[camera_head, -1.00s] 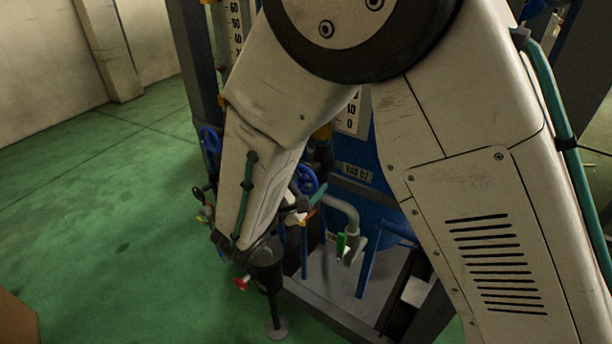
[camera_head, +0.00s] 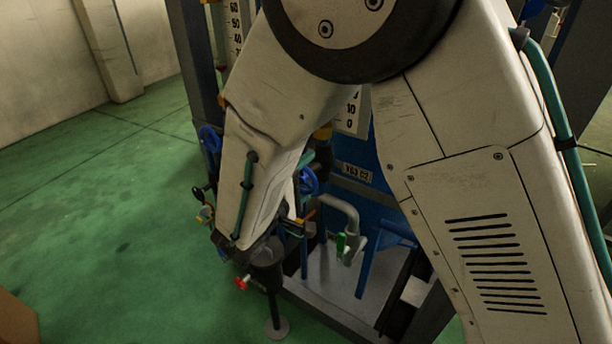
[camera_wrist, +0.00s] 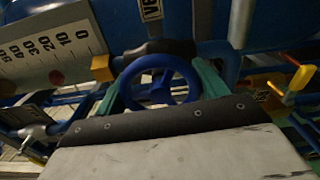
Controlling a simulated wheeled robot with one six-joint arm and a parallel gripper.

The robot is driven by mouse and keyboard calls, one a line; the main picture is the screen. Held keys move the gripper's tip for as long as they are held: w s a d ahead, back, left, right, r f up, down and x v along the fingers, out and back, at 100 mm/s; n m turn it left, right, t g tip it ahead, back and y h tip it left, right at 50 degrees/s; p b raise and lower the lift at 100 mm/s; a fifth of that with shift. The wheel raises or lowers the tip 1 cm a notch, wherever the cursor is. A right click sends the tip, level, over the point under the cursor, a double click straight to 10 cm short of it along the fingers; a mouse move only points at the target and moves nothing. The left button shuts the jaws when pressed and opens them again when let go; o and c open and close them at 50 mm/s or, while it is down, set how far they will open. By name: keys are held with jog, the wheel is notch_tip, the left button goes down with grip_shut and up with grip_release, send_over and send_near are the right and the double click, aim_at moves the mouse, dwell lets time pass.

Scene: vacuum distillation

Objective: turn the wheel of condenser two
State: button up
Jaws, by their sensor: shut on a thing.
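A blue handwheel (camera_wrist: 158,82) sits between the two teal fingers of my gripper (camera_wrist: 160,76) in the wrist view. The fingers are shut on its rim at the left and right sides. In the head view a blue wheel (camera_head: 309,181) shows just right of my forearm, below a white label plate (camera_head: 357,173) on a blue vessel. My forearm hides most of my gripper there. I cannot read a condenser number on the wheel.
A second blue wheel (camera_head: 209,139) is at the left of the frame. A green-handled valve (camera_head: 341,243) on a grey pipe and a red-handled valve (camera_head: 242,283) are lower down. A white scale (camera_wrist: 45,48) is left of the gripper. Green floor (camera_head: 90,230) is clear at left.

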aim_at(301, 181)
dwell(0.4)
jog(key=o, duration=1)
jog(key=v, duration=0.7)
jog(key=shift+s+a, duration=0.25)
jog(key=shift+s, duration=0.05)
